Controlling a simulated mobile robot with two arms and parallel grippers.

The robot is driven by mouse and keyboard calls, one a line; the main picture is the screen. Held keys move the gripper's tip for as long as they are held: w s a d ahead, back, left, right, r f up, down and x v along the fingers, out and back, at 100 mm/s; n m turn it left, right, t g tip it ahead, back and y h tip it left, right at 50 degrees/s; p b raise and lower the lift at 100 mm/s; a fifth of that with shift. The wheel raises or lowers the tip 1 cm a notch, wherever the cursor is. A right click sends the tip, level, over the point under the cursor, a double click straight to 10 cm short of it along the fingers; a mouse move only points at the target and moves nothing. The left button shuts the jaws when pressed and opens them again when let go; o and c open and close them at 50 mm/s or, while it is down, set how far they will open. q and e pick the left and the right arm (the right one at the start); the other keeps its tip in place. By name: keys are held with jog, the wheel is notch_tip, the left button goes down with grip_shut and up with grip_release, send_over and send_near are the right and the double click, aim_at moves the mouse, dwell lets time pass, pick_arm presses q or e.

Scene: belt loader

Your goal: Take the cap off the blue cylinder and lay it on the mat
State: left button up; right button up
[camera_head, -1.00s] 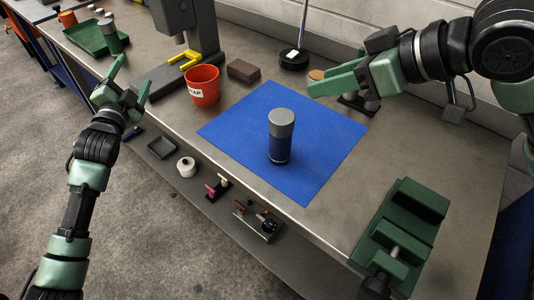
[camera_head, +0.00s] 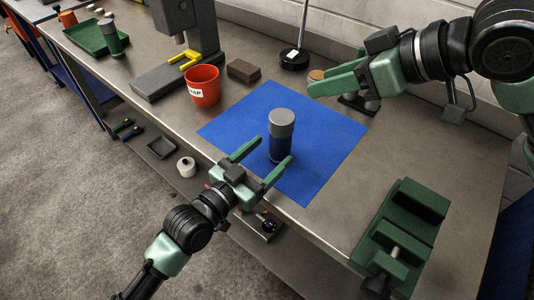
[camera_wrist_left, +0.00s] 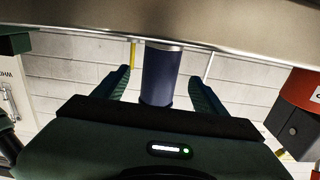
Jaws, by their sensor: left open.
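The blue cylinder (camera_head: 280,148) stands upright on the blue mat (camera_head: 325,140), with its grey cap (camera_head: 281,117) on top. My left gripper (camera_head: 275,151) is open, with its fingers pointing at the cylinder from the front edge of the table. In the left wrist view the blue cylinder (camera_wrist_left: 162,75) shows between the open fingers of my left gripper (camera_wrist_left: 160,80), with a gap on each side.
A red bin (camera_head: 203,88) and a brown block (camera_head: 243,70) stand behind the mat to the left. A green vise (camera_head: 405,230) is at the front right. A machine with yellow parts (camera_head: 185,60) stands at the back left. Bare table lies right of the mat.

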aim_at(282, 116)
pick_arm(q)
jog(key=x, duration=0.7)
jog(key=shift+w+d, duration=0.2)
jog(key=shift+w, duration=0.1)
grip_shut()
pick_arm(e)
jog(key=o, duration=0.6)
jog(key=shift+o, duration=0.3)
jog(key=w+a+f+g+h, duration=0.2)
jog(key=a+f+g, duration=0.2)
jog(key=a+f, duration=0.1)
jog(key=shift+w+a+n+h, duration=0.25)
jog(key=shift+a+n+h, duration=0.05)
jog(key=shift+a, duration=0.45)
jog(key=f+h, duration=0.1)
jog(key=w+a+f+g+h, duration=0.1)
jog(key=a+f+h, duration=0.1)
jog(key=h, duration=0.1)
jog(key=shift+w+f+g, duration=0.15)
jog(key=shift+w+g, duration=0.25)
jog(key=shift+w+d+f+h, duration=0.2)
jog(key=shift+w+d+h, duration=0.3)
jog(key=shift+h, duration=0.4)
jog(key=shift+w+f, duration=0.1)
jog(key=shift+f, duration=1.9)
